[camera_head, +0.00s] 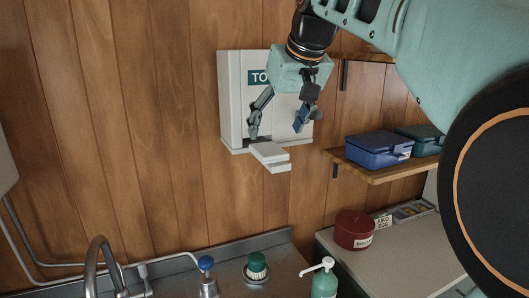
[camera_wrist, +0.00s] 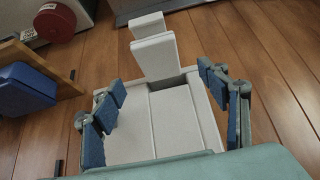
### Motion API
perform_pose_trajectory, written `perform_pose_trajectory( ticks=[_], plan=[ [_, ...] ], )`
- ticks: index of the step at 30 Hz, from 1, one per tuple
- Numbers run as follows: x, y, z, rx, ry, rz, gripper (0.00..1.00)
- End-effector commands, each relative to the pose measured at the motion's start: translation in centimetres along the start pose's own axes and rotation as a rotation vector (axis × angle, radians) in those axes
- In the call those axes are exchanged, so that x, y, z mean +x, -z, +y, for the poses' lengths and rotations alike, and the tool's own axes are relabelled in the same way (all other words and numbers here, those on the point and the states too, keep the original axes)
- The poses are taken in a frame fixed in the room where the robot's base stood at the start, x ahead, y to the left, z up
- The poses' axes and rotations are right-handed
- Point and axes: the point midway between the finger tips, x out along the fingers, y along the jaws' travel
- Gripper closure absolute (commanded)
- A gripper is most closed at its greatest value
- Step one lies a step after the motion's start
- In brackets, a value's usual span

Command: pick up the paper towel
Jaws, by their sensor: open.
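The paper towel (camera_head: 270,155) is a white folded piece sticking out from the bottom of a white wall dispenser (camera_head: 232,100) with a green label. In the wrist view the paper towel (camera_wrist: 155,55) shows as two stepped white slabs beyond the dispenser's pale body (camera_wrist: 185,120). My gripper (camera_head: 277,125) is open and points down in front of the dispenser, above the towel in the head view. In the wrist view its blue-padded fingers (camera_wrist: 165,95) stand apart, with nothing held between them. The arm hides part of the label.
A wooden shelf (camera_head: 376,172) to the right holds a blue box (camera_head: 378,150) and a green box (camera_head: 420,140). Below are a red tin (camera_head: 354,230), a pump bottle (camera_head: 324,280), a green-topped brush (camera_head: 257,266) and a tap (camera_head: 96,262). The wall left of the dispenser is bare.

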Motion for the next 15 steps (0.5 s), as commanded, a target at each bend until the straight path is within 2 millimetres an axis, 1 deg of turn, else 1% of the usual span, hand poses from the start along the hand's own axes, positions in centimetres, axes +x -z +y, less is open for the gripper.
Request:
perform_pose_trajectory(
  ticks=[1, 8, 15],
  plan=[
    [0.7, -0.1, -0.1, 0.0, 0.001, -0.002, 0.32],
    [2.5, 0.0, 0.1, 0.001, 0.001, -0.002, 0.32],
    [6.0, 0.1, 0.3, 0.001, 0.002, -0.001, 0.32]
  ],
)
